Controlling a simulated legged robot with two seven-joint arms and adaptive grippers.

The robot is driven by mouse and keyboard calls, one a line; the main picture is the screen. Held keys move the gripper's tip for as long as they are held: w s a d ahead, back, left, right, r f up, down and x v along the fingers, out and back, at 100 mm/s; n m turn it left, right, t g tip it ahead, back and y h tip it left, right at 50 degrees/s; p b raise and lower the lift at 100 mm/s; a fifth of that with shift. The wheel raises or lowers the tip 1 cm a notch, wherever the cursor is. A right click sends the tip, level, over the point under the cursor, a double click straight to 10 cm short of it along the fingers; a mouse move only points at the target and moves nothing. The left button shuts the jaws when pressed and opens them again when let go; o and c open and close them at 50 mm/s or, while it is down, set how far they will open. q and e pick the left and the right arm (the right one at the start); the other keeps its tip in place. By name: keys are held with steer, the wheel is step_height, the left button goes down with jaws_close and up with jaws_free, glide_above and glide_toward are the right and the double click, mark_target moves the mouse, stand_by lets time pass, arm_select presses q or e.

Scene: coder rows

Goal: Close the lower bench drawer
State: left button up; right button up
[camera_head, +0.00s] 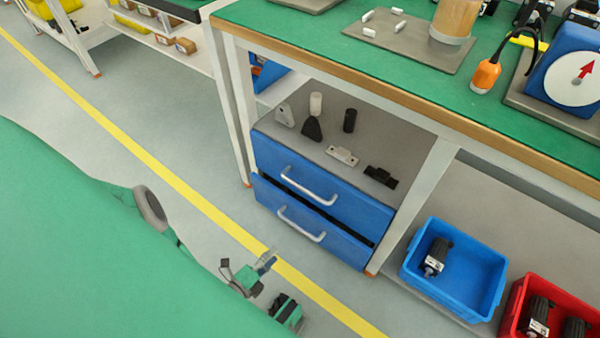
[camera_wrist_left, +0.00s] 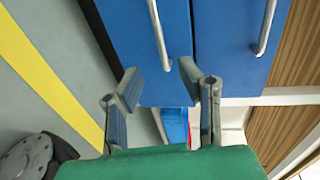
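The lower bench drawer (camera_head: 290,228) is blue with a silver handle and stands a little out from the cabinet, with a dark gap along its top edge. The shut-looking upper drawer (camera_head: 330,196) is above it. In the left wrist view the lower drawer (camera_wrist_left: 135,35) is the left blue panel, with its handle (camera_wrist_left: 160,35) running towards the fingers. My left gripper (camera_head: 267,261) is in front of and below the drawer in the head view, apart from the handle. Its fingers (camera_wrist_left: 160,85) are spread and empty. My right gripper is not recognisable in either view.
The green-topped bench (camera_head: 300,30) overhangs the cabinet, with a white leg (camera_head: 425,190) to the right. A blue bin (camera_head: 470,275) and a red bin (camera_head: 520,300) stand on the low shelf. Small parts lie on the cabinet top (camera_head: 330,125). Floor in front is clear.

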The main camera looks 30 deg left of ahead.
mark_target(297, 226)
arm_select(q)
steer(key=shift+a+f+b+x, duration=0.1)
steer(key=shift+b+x, duration=0.6)
steer(key=shift+x, duration=1.6)
steer(key=shift+a+f+b+x, duration=0.15)
steer(key=shift+b+x, duration=0.6)
steer(key=shift+x, duration=1.5)
steer(key=shift+a+b+x, duration=0.1)
steer(key=shift+b+x, duration=0.6)
steer(key=shift+x, duration=1.6)
steer(key=shift+c, duration=0.3)
jaws_close()
